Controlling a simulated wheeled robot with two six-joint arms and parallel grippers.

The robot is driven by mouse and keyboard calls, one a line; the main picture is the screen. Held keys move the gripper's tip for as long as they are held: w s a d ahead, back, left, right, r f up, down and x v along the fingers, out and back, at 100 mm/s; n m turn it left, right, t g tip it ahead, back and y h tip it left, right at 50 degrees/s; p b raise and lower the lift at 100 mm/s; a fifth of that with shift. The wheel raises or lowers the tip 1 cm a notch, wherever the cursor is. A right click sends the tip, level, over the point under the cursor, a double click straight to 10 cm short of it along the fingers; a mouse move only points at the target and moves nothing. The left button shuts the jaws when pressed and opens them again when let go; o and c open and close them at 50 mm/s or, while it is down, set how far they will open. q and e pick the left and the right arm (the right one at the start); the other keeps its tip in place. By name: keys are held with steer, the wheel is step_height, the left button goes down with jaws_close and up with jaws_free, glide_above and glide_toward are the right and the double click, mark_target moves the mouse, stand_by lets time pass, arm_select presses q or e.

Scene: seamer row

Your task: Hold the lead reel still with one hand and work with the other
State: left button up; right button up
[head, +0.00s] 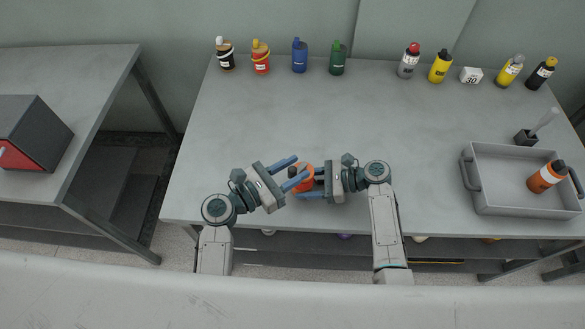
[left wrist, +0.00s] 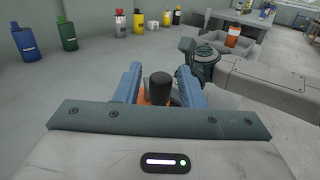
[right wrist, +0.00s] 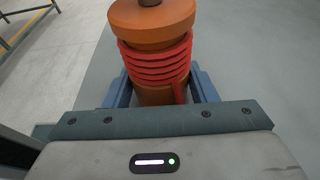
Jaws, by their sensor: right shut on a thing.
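The lead reel (head: 306,172) is orange with a red lead wound around it in several turns, seen closely in the right wrist view (right wrist: 155,60). A dark knob (left wrist: 158,86) tops it. My right gripper (head: 317,178) is shut on the reel, its fingers on either side of the body below the wound lead. My left gripper (head: 292,170) is open, with its blue fingers reaching toward the reel from the left. In the left wrist view the fingers stand apart on either side of the knob; whether they touch it I cannot tell.
Several bottles stand along the table's back edge, among them a blue one (head: 300,56) and a yellow one (head: 440,67), with a white "30" block (head: 471,75). A grey tray (head: 487,204) at the right holds an orange bottle (head: 545,177). The table's middle is clear.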

arm_select(q)
steer(key=shift+s, duration=0.1)
steer(key=v, duration=1.2)
steer(key=w+a+m+g+h, duration=0.1)
steer(key=w+m+g+h, duration=0.1)
steer(key=w+m+g, duration=1.3)
steer(key=s+d+n+g, duration=0.1)
steer(key=s+d, duration=0.1)
steer(key=d, duration=0.1)
steer(key=s+d+n+g, duration=0.1)
steer(key=s+d, duration=0.2)
steer(key=d, duration=0.1)
steer(key=s+d+n, duration=0.1)
steer(key=s+d, duration=0.1)
steer(key=d, duration=0.1)
steer(key=shift+s+d+r+g, duration=0.3)
steer(key=shift+s+r+g, duration=0.05)
steer(key=shift+g, duration=0.05)
jaws_close()
